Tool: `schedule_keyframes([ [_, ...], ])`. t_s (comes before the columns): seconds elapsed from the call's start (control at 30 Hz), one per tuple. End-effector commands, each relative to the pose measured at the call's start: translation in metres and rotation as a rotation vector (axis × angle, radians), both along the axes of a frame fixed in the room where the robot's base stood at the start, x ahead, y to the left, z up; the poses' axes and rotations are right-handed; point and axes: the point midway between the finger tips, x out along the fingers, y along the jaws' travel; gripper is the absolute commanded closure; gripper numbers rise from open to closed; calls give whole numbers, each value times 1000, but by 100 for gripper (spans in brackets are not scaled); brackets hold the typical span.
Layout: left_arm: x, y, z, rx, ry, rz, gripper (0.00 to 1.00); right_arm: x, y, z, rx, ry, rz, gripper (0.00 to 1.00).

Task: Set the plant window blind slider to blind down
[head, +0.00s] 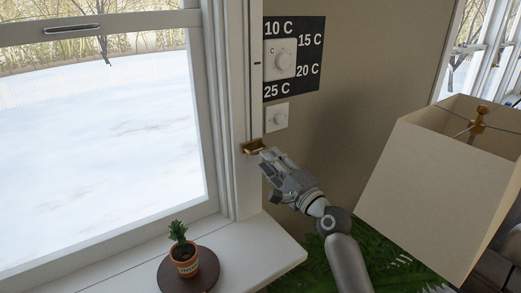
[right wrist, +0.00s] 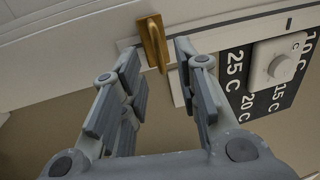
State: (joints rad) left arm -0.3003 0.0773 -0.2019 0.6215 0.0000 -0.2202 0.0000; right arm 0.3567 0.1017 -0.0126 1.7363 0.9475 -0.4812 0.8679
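The brass blind slider handle (head: 254,147) sits low on the narrow vertical track (head: 255,90) on the window's right frame. It also shows in the right wrist view (right wrist: 151,42). My right gripper (head: 266,157) is beside the handle, reaching in from the lower right. In the right wrist view its fingers (right wrist: 156,52) are spread, one on each side of the handle, with gaps visible. The plant (head: 183,252) stands in a terracotta pot on a round dark base on the sill. No blind covers the visible glass (head: 95,150). My left gripper is out of view.
A temperature dial (head: 283,60) on a black panel and a smaller white knob (head: 277,118) are on the wall just above my right gripper. A large lampshade (head: 425,190) stands close to the right of my arm. Green fern leaves (head: 320,268) lie below it.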

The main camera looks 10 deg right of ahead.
Motion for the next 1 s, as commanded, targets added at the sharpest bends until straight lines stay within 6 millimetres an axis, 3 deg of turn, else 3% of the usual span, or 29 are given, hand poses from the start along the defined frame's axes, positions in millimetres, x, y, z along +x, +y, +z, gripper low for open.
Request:
schedule_keyframes([
  [0.3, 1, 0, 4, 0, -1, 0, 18, 41, 18, 8, -1, 1, 1, 71],
  [0.73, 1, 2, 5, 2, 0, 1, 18, 50, 21, 9, -2, 0, 1, 71],
  [1.0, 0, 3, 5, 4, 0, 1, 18, 50, 21, 9, -2, 0, 1, 100],
])
